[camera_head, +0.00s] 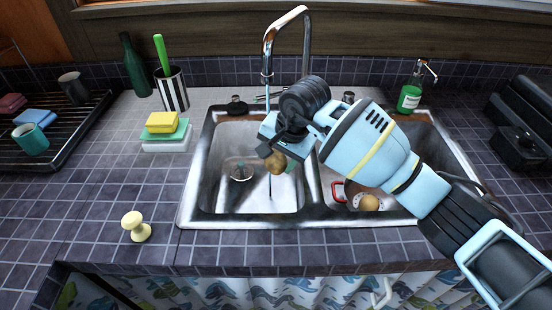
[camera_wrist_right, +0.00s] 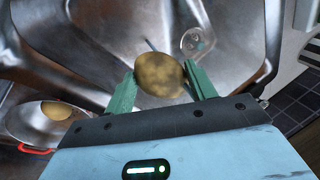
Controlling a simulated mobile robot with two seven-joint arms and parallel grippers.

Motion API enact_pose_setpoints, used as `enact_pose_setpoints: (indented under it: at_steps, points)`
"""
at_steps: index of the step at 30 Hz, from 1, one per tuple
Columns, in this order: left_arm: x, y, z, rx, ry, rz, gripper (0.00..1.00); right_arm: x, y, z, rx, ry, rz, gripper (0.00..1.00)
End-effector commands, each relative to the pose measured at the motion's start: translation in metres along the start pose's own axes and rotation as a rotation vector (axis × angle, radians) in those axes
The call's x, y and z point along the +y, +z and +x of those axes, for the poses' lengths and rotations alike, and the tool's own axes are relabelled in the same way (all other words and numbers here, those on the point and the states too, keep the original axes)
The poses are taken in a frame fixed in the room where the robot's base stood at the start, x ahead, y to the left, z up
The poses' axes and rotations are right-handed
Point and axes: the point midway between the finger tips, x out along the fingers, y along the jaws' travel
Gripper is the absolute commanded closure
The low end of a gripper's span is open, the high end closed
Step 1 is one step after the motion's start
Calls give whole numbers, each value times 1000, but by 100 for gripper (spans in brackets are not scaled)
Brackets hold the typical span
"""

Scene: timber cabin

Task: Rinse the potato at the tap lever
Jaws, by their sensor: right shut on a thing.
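A brown potato (camera_head: 275,162) is held over the left basin of the steel sink (camera_head: 195,190). My right gripper (camera_head: 272,150) is shut on it. In the right wrist view the potato (camera_wrist_right: 160,75) sits between the green fingers of the gripper (camera_wrist_right: 160,85). The chrome tap (camera_head: 287,25) stands behind the sink, and a thin water stream falls from its spout and shows again below the potato. The tap's lever (camera_head: 270,95) is low at its base, partly hidden by my arm. My left gripper is out of view.
A red-handled colander (camera_head: 340,192) holding another potato (camera_head: 369,203) is in the right basin. Sponges (camera_head: 162,122), a striped cup (camera_head: 172,90) and a green bottle (camera_head: 135,65) stand left. A soap bottle (camera_head: 409,98) stands behind right. A cream knobbed object (camera_head: 136,227) is on the front-left counter.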

Motion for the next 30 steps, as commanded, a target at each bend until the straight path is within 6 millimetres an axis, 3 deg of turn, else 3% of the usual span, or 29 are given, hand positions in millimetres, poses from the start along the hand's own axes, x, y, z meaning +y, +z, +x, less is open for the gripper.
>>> enact_pose_setpoints:
  at_steps: [13,30]
  points:
    - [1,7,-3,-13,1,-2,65,9,-7,-2,1,0,-1,69]
    - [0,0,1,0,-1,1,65,4,-4,-2,0,-1,-1,69]
